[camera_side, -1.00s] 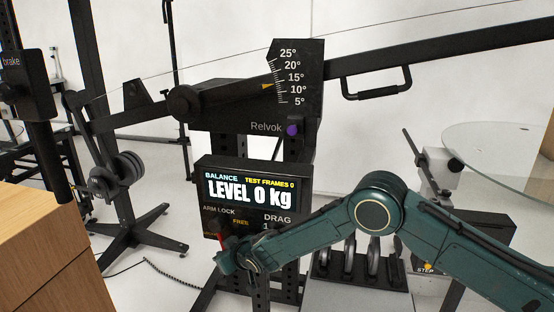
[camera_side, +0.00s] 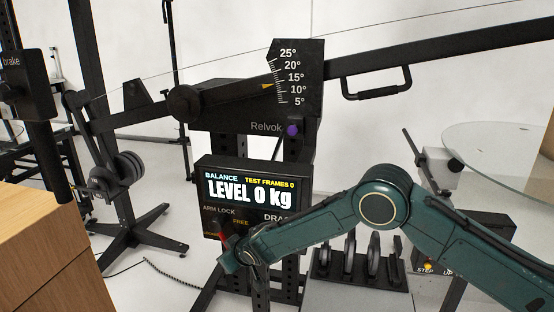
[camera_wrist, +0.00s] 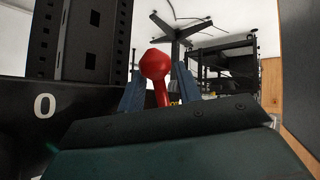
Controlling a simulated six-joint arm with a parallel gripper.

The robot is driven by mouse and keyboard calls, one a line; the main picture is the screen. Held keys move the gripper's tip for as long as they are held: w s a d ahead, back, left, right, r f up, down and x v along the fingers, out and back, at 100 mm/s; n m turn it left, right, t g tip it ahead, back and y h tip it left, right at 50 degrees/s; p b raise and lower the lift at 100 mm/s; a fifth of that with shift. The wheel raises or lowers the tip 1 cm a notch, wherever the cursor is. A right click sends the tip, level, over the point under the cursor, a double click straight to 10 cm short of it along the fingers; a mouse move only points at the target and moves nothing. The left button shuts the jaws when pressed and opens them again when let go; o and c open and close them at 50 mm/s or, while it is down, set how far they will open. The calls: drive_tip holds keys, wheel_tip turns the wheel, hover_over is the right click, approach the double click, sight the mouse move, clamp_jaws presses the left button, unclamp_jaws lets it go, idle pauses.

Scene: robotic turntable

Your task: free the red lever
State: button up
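The red lever (camera_wrist: 156,66) has a round knob on a short stem and rises between the two blue-grey fingers of my gripper (camera_wrist: 160,92) in the wrist view. The fingers stand apart, with a visible gap to the left of the stem; contact on the right is hard to tell. In the side view the lever (camera_side: 222,241) is a small red piece below the ARM LOCK label, mostly covered by my gripper (camera_side: 227,262). The display (camera_side: 250,190) above reads BALANCE, LEVEL 0 kg, TEST FRAMES 0. A FREE label sits beside the lever.
A black beam (camera_side: 450,45) slopes upward to the right, with a yellow pointer between 10° and 15° on the scale (camera_side: 296,72). A wooden box (camera_side: 45,245) stands at the left. Several discs on a rack (camera_side: 360,265) and a glass disc (camera_side: 500,145) are at the right.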

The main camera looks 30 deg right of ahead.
drive_tip(key=shift+w+a, duration=0.15)
drive_tip(key=shift+w, duration=0.1)
drive_tip(key=s+r+m+t+y, duration=0.2)
drive_tip(key=s+r+t, duration=0.3)
drive_tip(key=s, duration=0.5)
wheel_tip(320, 180, up, 24)
drive_tip(key=g, duration=0.1)
drive_tip(key=shift+s+f, duration=0.15)
drive_tip(key=shift+f, duration=0.05)
idle(1.9)
